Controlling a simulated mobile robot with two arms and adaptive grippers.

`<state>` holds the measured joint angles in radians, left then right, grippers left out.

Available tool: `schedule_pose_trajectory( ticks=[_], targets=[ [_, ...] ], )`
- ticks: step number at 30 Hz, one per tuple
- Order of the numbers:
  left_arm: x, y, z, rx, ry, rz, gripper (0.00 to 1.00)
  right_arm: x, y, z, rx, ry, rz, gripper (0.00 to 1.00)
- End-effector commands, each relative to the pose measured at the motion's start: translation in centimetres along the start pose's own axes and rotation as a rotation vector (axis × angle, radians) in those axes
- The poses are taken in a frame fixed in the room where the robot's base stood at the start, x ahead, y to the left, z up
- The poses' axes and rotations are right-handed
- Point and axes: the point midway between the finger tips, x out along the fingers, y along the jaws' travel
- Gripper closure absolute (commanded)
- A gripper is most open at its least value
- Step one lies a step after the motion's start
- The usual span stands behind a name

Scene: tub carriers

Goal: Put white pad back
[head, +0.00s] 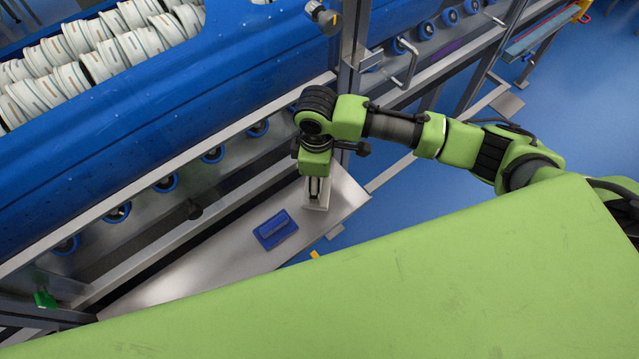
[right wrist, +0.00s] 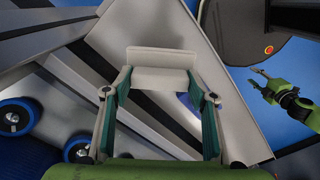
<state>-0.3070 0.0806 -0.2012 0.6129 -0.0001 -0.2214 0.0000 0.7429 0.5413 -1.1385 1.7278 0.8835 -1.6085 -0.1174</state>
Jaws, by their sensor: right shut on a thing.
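The white pad (right wrist: 161,57), a pale block with a raised back edge, sits between the fingertips of my right gripper (right wrist: 160,80). The gripper is shut on it. In the head view my right gripper (head: 315,188) points down over the right end of the metal shelf, with the white pad (head: 318,204) under it. I cannot tell whether the pad touches the shelf. A green arm at the right of the right wrist view ends in my left gripper (right wrist: 262,82), too small to read its jaws. The head view does not show it.
A blue pad (head: 275,229) with a raised grip lies on the metal shelf (head: 200,265), left of the white pad. A blue trough of white tubs (head: 95,60) and a steel frame with blue rollers (head: 212,154) run behind. The shelf's left part is clear.

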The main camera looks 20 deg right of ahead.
Motion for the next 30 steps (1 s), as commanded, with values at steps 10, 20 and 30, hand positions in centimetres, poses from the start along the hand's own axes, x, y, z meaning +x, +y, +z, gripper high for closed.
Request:
schedule_pose_trajectory(
  ticks=[10,20,30],
  targets=[
    [-0.7,-0.2,-2.0,0.0,0.029,-0.003,0.6,3.3,1.3,0.5,0.0,-0.003,-0.002,0.65],
    [-0.8,-0.1,-1.1,-0.001,0.016,-0.001,0.6,4.8,1.3,0.4,-0.002,0.0,0.0,0.65],
    [-0.8,-0.1,-0.9,-0.001,0.013,-0.001,0.6,4.8,1.3,0.4,-0.001,0.0,0.0,0.31]
  ],
)
